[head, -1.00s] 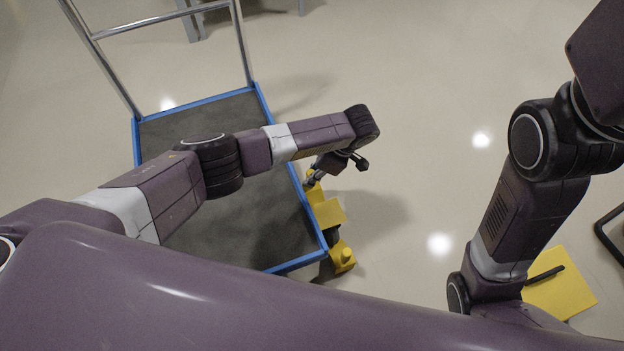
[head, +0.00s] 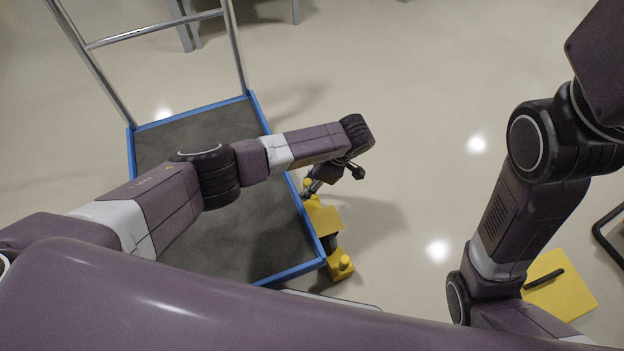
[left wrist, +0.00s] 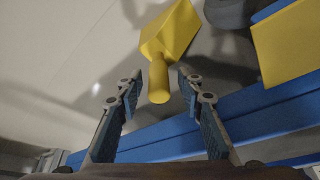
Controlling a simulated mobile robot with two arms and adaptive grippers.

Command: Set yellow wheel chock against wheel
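A yellow wheel chock (head: 325,217) with a round handle stands on the floor beside the cart's right edge. In the left wrist view its wedge (left wrist: 171,32) points away and its handle end lies between my finger pads, with a gap on both sides. My left gripper (head: 307,191) is at the handle and open; its fingers also show in the left wrist view (left wrist: 160,92). A dark wheel (head: 332,242) shows beside the chock, mostly hidden under the cart (head: 300,266). Contact between chock and wheel cannot be told. My right gripper is hidden.
A second yellow piece with a knob (head: 341,264) sits by the cart's near right corner. A yellow panel with a black bar (head: 570,290) lies at the lower right, near my right arm. Open floor lies right of the cart.

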